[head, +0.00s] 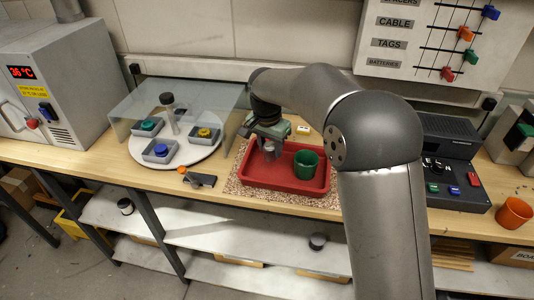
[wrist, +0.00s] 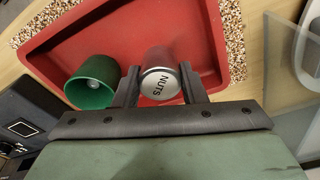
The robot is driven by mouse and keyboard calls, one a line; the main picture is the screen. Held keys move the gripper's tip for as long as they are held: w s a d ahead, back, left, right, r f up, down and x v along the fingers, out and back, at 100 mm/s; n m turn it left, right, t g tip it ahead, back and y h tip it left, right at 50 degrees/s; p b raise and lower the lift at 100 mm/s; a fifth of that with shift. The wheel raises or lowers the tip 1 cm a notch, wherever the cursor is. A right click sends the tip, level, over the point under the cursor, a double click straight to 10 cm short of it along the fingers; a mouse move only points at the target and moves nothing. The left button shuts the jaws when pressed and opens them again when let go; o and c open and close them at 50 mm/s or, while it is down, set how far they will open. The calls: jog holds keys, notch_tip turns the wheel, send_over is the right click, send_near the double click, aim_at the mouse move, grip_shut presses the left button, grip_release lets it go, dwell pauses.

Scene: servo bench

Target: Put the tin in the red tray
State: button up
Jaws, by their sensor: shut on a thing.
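The tin (wrist: 161,78) is silver-grey with a pale lid marked NUTS. My gripper (wrist: 160,88) is shut on it, with one finger on each side. In the head view my gripper (head: 269,142) is over the left part of the red tray (head: 285,184), and the tin (head: 269,152) shows small below it. The tin is inside the tray's outline in both views. I cannot tell whether its base touches the tray floor. A green cup (head: 306,165) stands in the tray to the right of the tin; it also shows in the wrist view (wrist: 92,82).
The tray lies on a speckled mat (head: 236,185). A dark object with an orange knob (head: 200,180) lies near the front edge. An orange cup (head: 514,212) is far right.

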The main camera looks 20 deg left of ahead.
aim_at(267, 157)
jog(key=shift+w+a+f, duration=0.1)
jog(key=shift+a+f, duration=0.2)
jog(key=shift+f, duration=0.05)
jog(key=shift+a+f, duration=0.2)
jog(key=shift+f, duration=1.75)
jog(key=o, duration=1)
jog(key=r, duration=0.4)
jog(key=s+r, duration=0.1)
jog(key=r, duration=0.7)
jog(key=shift+s+a+r, duration=0.1)
jog(key=shift+s+a, duration=0.05)
jog(key=shift+a, duration=0.05)
